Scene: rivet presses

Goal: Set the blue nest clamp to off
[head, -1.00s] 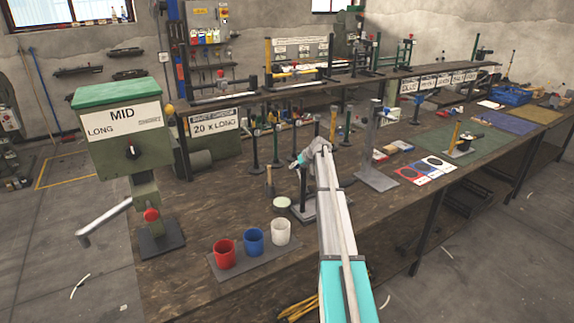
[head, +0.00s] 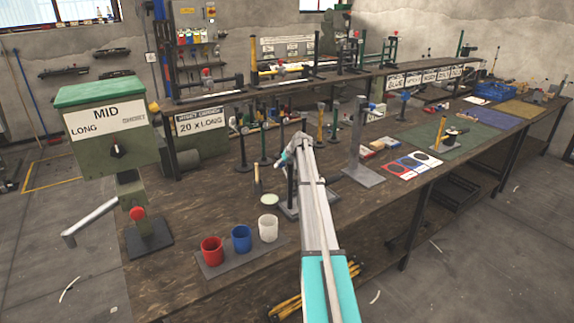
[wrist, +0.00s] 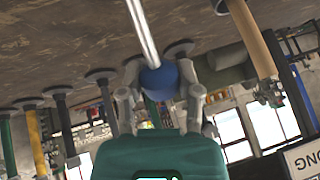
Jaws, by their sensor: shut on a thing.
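In the wrist view, the blue knob (wrist: 159,82) of the clamp sits on the end of a bright metal lever rod (wrist: 142,28). My gripper (wrist: 160,90) is closed around the knob, one finger on each side. In the head view, my gripper (head: 283,160) is small, at the far end of my arm, above the bench. A dark post on a grey base plate (head: 288,210) stands right by it, partly hidden behind my arm. The knob itself is not clear in the head view, and the clamp's setting cannot be read.
Red (head: 211,251), blue (head: 241,239) and white (head: 268,228) cups stand on a tray in front. A green press marked MID (head: 108,135) is at left. A grey stand (head: 360,150) is close right of my arm; several posts stand behind.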

